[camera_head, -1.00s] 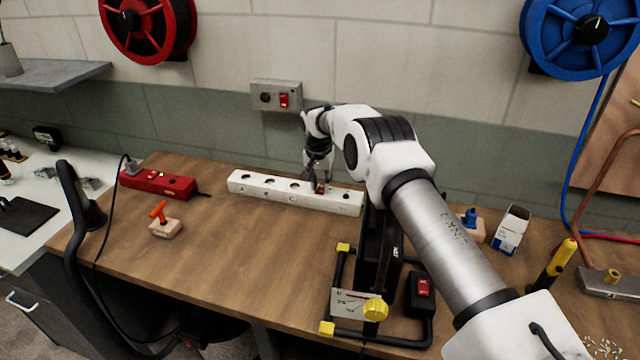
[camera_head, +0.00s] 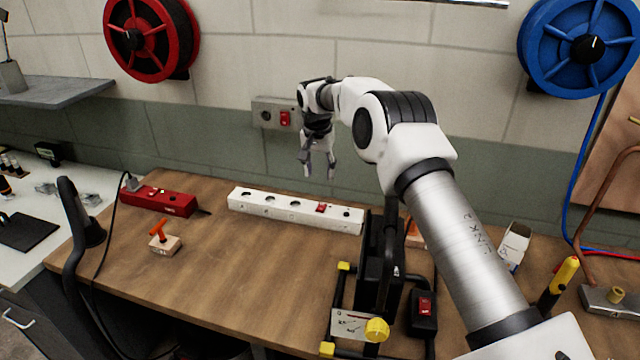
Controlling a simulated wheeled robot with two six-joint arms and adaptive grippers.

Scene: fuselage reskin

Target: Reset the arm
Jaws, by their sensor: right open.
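My right gripper (camera_head: 318,170) hangs pointing down, open and empty, above the back of the bench and apart from the white power strip (camera_head: 293,210). My right arm (camera_head: 455,225) reaches in from the lower right. A red piece (camera_head: 321,207) sits on the strip's top, right of its middle, below the gripper. My left gripper is not in the view.
A red power strip (camera_head: 158,200) and an orange-handled wooden block (camera_head: 165,243) lie left. A wall box with a red switch (camera_head: 285,118) is behind the gripper. The bench middle (camera_head: 250,270) is clear.

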